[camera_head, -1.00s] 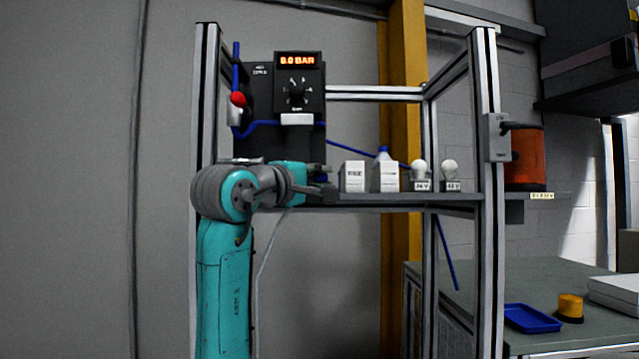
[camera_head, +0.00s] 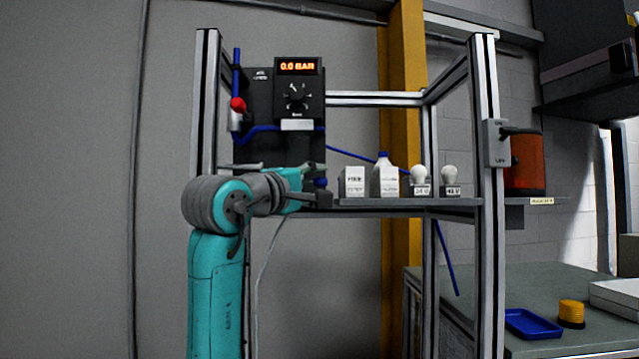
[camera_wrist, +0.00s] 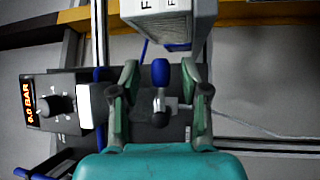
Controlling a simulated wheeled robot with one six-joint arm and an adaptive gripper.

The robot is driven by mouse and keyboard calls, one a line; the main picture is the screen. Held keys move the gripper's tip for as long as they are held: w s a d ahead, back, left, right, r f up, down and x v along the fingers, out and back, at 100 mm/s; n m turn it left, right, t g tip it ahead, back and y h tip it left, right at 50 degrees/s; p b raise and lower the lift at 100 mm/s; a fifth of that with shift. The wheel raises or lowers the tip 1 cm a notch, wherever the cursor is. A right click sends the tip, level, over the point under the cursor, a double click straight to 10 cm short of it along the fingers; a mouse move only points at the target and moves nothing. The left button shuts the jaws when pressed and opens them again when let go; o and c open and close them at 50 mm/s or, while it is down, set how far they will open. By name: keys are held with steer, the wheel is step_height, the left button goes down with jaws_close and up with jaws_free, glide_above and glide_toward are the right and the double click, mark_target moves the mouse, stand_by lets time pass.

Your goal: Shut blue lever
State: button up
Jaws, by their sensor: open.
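The blue lever (camera_wrist: 160,73) is a small blue-capped handle on a metal stem, standing out from a dark panel. In the wrist view it lies between the two fingers of my open gripper (camera_wrist: 160,80), with a visible gap on each side. In the head view only a bit of blue (camera_head: 320,181) shows at my gripper (camera_head: 321,185), and the fingers partly hide it. The lever's base is partly visible in the wrist view behind the fingers.
A white box (camera_head: 354,182) stands just right of my gripper and also shows close to the fingers in the wrist view (camera_wrist: 165,20). A bottle (camera_head: 385,177) and two bulbs follow along the shelf. The pressure panel (camera_head: 298,95) reads 0.0 BAR. A red handle (camera_head: 238,104) is at upper left.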

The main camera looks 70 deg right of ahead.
steer(key=v, duration=1)
steer(key=shift+a, duration=0.3)
steer(key=shift+w+f, duration=0.1)
